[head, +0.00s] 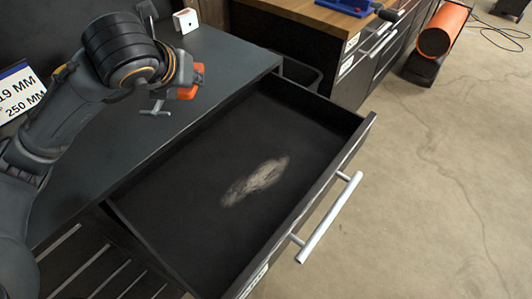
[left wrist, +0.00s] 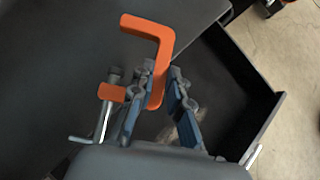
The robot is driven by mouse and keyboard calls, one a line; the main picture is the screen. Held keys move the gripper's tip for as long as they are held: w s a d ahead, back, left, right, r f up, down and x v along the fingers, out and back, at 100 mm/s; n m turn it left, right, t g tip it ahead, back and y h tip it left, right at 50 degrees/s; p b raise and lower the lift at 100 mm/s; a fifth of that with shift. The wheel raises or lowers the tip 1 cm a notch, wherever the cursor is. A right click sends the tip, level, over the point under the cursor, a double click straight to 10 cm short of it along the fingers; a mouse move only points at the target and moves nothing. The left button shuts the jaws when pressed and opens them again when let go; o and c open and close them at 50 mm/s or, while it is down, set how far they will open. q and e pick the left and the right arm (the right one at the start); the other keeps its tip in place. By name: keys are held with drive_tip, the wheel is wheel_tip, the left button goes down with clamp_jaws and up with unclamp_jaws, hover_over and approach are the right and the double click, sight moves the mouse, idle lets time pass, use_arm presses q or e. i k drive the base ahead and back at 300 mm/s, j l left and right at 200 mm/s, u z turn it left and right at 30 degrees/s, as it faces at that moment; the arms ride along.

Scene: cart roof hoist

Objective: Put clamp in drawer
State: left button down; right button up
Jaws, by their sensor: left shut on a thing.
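The orange clamp (left wrist: 157,40) has a C-shaped frame and a grey metal screw with a cross handle. My left gripper (left wrist: 160,85) is shut on the clamp's frame, as the left wrist view shows. In the head view the clamp (head: 189,88) shows partly behind my left wrist, above the dark worktop. The left gripper's fingers are hidden there. The drawer (head: 300,135) is pulled open to the right of the clamp. It is empty apart from a pale worn patch on its floor. The drawer (left wrist: 262,70) also shows at right in the left wrist view. My right gripper is not in view.
A wooden bench (head: 300,10) with a blue tool (head: 350,6) stands behind. An orange cylinder (head: 441,30) is on the floor.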

sight(261, 181)
drive_tip(key=l+u, duration=0.4)
drive_tip(key=l, duration=0.25)
drive_tip(key=l+u, duration=0.45)
drive_tip(key=l, duration=0.25)
drive_tip(key=u, duration=0.45)
drive_tip(key=i, duration=0.05)
